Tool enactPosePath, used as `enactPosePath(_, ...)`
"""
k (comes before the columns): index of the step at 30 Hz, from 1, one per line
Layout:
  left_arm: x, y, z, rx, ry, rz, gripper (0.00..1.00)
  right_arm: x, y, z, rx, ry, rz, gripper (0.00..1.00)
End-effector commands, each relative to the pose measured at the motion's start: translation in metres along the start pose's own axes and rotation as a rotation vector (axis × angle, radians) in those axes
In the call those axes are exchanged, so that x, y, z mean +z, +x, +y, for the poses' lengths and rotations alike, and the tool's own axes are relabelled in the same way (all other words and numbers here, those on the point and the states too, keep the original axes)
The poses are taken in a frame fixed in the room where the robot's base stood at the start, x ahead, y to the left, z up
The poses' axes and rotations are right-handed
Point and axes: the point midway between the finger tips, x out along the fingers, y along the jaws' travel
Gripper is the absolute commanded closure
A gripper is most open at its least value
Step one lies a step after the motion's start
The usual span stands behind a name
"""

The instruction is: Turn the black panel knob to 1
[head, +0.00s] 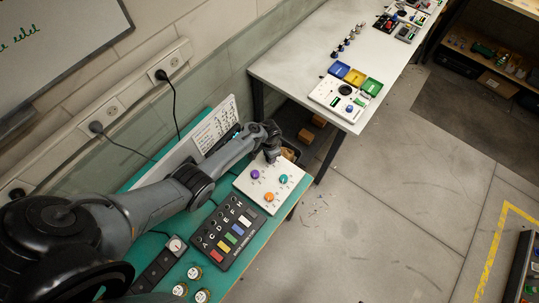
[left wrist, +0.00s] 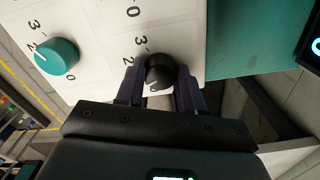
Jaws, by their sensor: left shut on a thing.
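The white knob panel (head: 269,184) lies on the green bench in the head view, with purple (head: 255,174), teal (head: 283,179) and orange (head: 269,197) knobs showing. My left gripper (head: 271,156) is over the panel's far corner and hides the black knob there. In the left wrist view, the black knob (left wrist: 159,72) sits between the fingers of my left gripper (left wrist: 160,88), which is shut on it. A pale mark shows on the knob's lower-left side. The numerals 2 and 3 show beside it; others are hidden by the fingers. My right gripper is out of view.
The teal knob also shows in the left wrist view (left wrist: 57,56). A dark board with lettered coloured keys (head: 229,233) lies nearer on the bench. A gauge (head: 175,245) and several round parts are beside it. A white table (head: 290,65) stands beyond.

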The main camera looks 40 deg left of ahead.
Motion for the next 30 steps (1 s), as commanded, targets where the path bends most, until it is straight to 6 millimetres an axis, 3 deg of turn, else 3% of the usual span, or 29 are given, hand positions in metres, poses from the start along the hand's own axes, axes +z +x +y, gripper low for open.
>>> enactPosePath(16,0.0002,0.0003,-0.0003,0.0,0.026,0.0,0.93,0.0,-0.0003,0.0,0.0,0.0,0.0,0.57)
enactPosePath(17,0.0002,0.0003,-0.0003,0.0,0.026,0.0,0.58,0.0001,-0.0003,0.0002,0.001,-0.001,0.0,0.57)
enactPosePath(21,0.0002,0.0003,-0.0002,0.0,0.026,0.0,0.37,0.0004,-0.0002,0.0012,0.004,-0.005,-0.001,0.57)
enactPosePath(30,-0.0001,-0.001,-0.0001,0.0,0.026,0.0,0.37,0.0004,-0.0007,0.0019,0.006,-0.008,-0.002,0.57)
